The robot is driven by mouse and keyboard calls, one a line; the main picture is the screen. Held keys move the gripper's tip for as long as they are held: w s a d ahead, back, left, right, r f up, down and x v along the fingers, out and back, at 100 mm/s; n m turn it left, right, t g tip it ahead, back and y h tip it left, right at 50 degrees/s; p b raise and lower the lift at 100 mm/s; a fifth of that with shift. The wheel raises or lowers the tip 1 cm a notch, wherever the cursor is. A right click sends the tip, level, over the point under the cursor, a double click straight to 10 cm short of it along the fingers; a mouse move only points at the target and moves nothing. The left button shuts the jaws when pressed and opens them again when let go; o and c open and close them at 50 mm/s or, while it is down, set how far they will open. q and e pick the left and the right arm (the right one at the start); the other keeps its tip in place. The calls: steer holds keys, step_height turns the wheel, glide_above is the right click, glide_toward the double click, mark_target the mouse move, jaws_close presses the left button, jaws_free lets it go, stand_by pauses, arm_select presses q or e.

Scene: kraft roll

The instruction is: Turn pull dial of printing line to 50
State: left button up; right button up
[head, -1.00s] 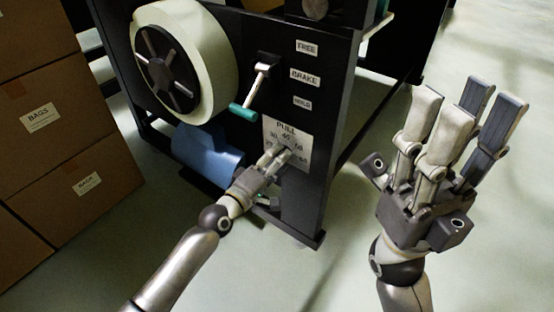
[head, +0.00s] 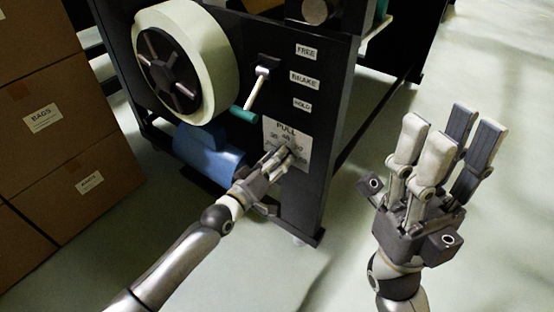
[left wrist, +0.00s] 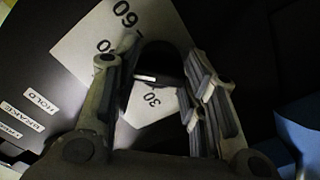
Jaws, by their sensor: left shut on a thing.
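The pull dial's white plate (head: 300,133) with the word PULL and several numbers is on the black machine panel. My left gripper (head: 281,157) is at the plate, its fingers shut on the dial, which they mostly hide in the head view. In the left wrist view the dark dial knob (left wrist: 160,62) with a short white mark sits between my left fingers. The numbers 60 and 30 show on the plate (left wrist: 82,52) around it. Which number the mark points to, I cannot tell. My right gripper (head: 440,140) is open and empty, right of the machine.
A lever with a green handle (head: 243,114) is above left of the dial, beside the labels FREE, BRAKE (head: 304,79) and HOLD. A large pale roll (head: 205,65) and a blue part (head: 208,152) are left. Cardboard boxes (head: 45,125) stand far left. Floor at right is clear.

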arm_select(q)
steer(key=shift+f, duration=0.15)
steer(key=o, duration=1)
steer(key=v, duration=1.2)
